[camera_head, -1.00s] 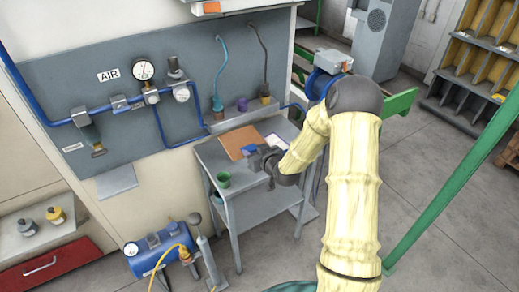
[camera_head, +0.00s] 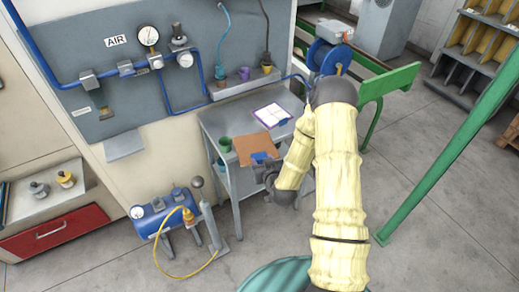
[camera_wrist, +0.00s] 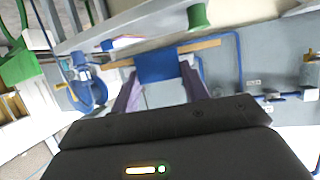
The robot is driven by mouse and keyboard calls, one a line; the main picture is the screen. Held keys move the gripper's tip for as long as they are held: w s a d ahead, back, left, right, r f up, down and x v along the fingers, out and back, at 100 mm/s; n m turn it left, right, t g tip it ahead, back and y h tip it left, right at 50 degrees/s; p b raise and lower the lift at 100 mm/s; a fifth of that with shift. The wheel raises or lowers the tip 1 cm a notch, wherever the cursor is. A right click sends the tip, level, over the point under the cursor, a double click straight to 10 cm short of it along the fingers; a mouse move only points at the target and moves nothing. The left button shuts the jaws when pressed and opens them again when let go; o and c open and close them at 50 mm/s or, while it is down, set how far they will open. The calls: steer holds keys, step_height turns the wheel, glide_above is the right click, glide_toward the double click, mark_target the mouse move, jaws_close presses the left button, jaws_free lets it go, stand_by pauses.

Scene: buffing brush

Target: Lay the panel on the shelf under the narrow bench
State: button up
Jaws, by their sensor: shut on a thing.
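The panel (camera_head: 251,143), a flat brown board with a blue piece at its near edge, is held by my gripper (camera_head: 264,166) at the front of the narrow grey bench (camera_head: 219,123). My gripper is shut on the blue piece. In the wrist view, the panel (camera_wrist: 201,44) shows almost edge-on as a tan strip, with the blue piece between my purple fingers (camera_wrist: 160,80). The panel's exact height against the bench top is hard to tell. The lower shelf (camera_head: 243,184) shows in part under the bench top; the panel and my gripper hide some of it.
A green cup (camera_head: 225,144) and a white sheet on a purple-edged board (camera_head: 271,114) are on the bench. A blue air tank (camera_head: 166,213) with a yellow hose stands at the left. A green post (camera_head: 450,165) slants at the right. The floor in front is fairly clear.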

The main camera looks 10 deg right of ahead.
steer(key=s+f+h+b, duration=0.1)
steer(key=s+f+b, duration=0.2)
steer(key=f+b, duration=0.5)
step_height(320, 180, down, 4)
steer(key=shift+s+d+f+m, duration=0.1)
steer(key=shift+s+d+m, duration=0.15)
steer(key=shift+s+m, duration=0.15)
